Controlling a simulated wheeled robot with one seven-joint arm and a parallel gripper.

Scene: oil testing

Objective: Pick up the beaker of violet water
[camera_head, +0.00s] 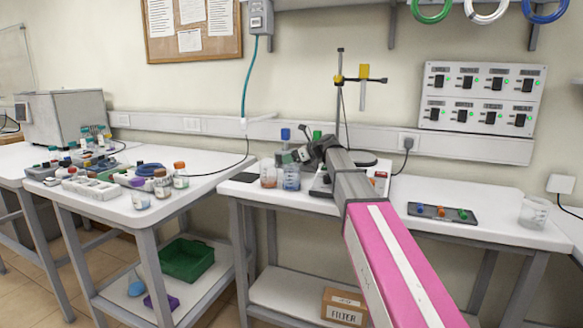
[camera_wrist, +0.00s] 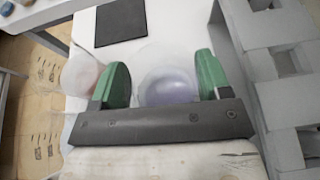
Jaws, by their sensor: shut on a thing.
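The beaker of violet water (camera_wrist: 170,86) is clear glass with pale violet liquid, seen from above between the two green fingers of my gripper (camera_wrist: 160,68) in the wrist view. The fingers are shut on its sides. In the head view the beaker (camera_head: 291,179) stands at the left part of the middle table, its liquid looking bluish. My gripper (camera_head: 292,157) reaches it from the right at its upper part. I cannot tell whether its base touches the table.
A beaker with reddish liquid (camera_head: 268,174) stands close on the left, also in the wrist view (camera_wrist: 78,76). A black mat (camera_wrist: 120,22) lies beyond. A stand (camera_head: 341,100) rises behind my arm. An empty beaker (camera_head: 534,212) stands far right.

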